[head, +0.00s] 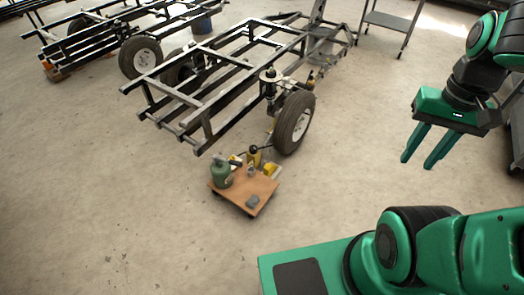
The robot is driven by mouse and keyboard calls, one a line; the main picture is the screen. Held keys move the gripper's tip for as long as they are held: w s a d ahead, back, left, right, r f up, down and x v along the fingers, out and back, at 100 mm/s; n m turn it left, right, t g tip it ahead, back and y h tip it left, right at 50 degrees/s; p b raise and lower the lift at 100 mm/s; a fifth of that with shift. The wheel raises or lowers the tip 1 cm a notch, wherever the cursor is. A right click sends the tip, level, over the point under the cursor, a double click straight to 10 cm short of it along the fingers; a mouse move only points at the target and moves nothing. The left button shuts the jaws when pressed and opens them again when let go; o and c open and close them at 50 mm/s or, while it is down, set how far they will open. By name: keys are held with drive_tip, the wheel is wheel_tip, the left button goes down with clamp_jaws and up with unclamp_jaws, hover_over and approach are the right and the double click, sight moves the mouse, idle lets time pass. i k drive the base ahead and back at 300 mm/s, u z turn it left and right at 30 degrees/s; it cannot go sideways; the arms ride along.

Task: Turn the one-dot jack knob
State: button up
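My gripper (418,163) hangs in the air at the right of the head view. Its two green fingers point down, stand apart and have nothing between them. A low brown wheeled board (244,200) stands on the floor near the middle, well to the left of my gripper. On it are a green rounded body (221,174), a yellow upright part (254,158) and a small black round knob-like end (253,149). I cannot make out any dots, so I cannot tell which part is the one-dot jack knob.
A black frame (205,95) with a wheel (294,122) stands just behind the board. Another frame (90,45) is at the back left, and a grey cart (390,22) at the back right. The floor (345,185) between board and gripper is clear.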

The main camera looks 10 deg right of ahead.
sight(253, 148)
drive_tip(key=u, duration=0.05)
drive_tip(key=i, duration=1)
drive_tip(key=z, duration=0.05)
